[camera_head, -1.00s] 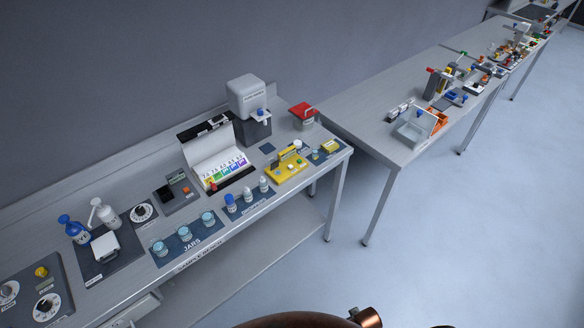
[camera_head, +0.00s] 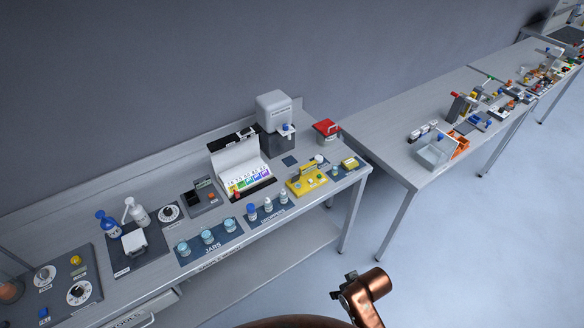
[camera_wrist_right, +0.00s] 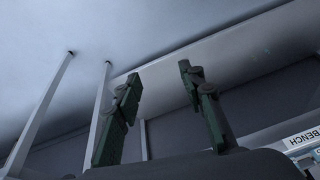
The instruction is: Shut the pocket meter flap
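No label reading pocket meter is legible. A small yellow device (camera_head: 307,180) with a raised, slanted yellow-and-dark part stands near the right end of the near bench. A grey device (camera_head: 204,197) with a raised dark part and an orange-red spot stands further left. I cannot tell which is the pocket meter, or how its flap stands. My right gripper (camera_wrist_right: 159,72) is open and empty in the right wrist view, its two dark green fingers apart under the bench. My left gripper is not in view.
The near bench (camera_head: 75,220) also holds a colour chart case (camera_head: 238,165), a grey dispenser (camera_head: 275,118), a red-lidded container (camera_head: 327,132), jars (camera_head: 207,237) and droppers (camera_head: 268,206). A second table (camera_head: 400,165) stands to the right. The floor in front is clear.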

